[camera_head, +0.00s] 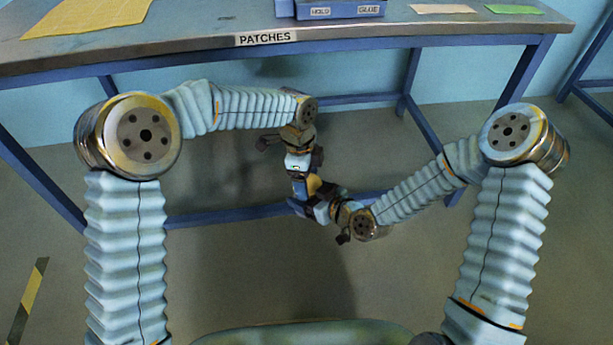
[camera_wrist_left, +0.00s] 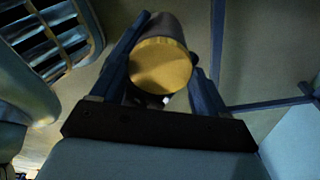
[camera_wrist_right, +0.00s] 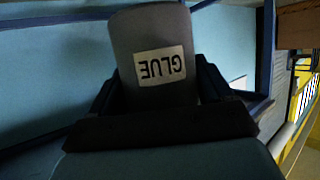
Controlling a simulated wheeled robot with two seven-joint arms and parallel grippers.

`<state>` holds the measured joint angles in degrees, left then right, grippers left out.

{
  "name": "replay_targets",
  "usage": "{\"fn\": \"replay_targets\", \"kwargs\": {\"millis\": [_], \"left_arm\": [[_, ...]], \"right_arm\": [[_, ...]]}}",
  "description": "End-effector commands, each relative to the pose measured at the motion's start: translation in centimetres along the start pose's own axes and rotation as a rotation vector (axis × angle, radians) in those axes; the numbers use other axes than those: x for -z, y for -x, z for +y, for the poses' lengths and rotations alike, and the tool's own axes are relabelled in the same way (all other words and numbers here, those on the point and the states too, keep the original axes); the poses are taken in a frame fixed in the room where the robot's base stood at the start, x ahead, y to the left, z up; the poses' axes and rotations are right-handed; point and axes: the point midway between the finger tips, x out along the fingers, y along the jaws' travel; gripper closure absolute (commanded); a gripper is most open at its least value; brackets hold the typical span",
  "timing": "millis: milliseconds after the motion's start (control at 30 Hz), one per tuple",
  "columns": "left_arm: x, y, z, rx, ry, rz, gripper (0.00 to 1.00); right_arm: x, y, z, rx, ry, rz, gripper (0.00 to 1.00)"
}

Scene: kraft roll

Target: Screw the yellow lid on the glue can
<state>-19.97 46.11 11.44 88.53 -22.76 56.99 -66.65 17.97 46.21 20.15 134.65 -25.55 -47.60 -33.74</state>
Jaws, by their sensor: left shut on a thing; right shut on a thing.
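The yellow lid (camera_wrist_left: 160,66) is a round disc between the fingers of my left gripper (camera_wrist_left: 168,55). The dark body of the glue can (camera_wrist_left: 167,25) shows right behind it, in line with it. Whether the lid touches or sits on the can's end, I cannot tell. In the right wrist view the glue can (camera_wrist_right: 152,35) is a grey cylinder with a white GLUE label, upside down in the picture. My right gripper (camera_wrist_right: 158,85) is shut around it. In the head view both grippers meet in mid-air before the bench, with a bit of the yellow lid (camera_head: 313,184) showing.
The bench (camera_head: 190,25) marked PATCHES stands behind my grippers. Blue bench legs and rails run behind and below my arms.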

Motion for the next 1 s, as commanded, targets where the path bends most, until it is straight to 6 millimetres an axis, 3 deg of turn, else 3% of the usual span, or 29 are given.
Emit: {"fn": "replay_targets", "kwargs": {"millis": [300,400,500,767,800,933,1000], "left_arm": [[0.1,-0.12,-0.25,-0.096,-0.789,0.006,0.53],[0.17,-0.09,-0.27,-0.117,-0.965,0.005,0.53],[0.18,-0.05,-0.29,-0.126,-1.049,0.004,0.53],[0.16,-0.03,-0.28,-0.128,-1.06,0.004,0.53],[0.17,-0.02,-0.28,-0.127,-1.059,0.004,0.22],[0.16,-0.04,-0.28,-0.127,-1.058,0.004,0.02],[0.16,-0.04,-0.28,-0.127,-1.058,0.004,0.0]], "right_arm": [[0.02,0.0,0.02,0.0,0.001,0.0,1.0],[0.01,0.0,0.02,0.0,0.001,0.0,1.0],[0.01,0.0,0.02,0.0,0.001,0.0,1.0],[-0.01,0.0,0.03,-0.001,0.0,0.0,1.0],[-0.01,0.0,0.03,-0.001,0.0,0.0,1.0],[0.0,0.0,0.03,-0.001,0.0,0.0,1.0],[0.01,0.0,0.02,0.0,0.0,0.0,1.0]]}}
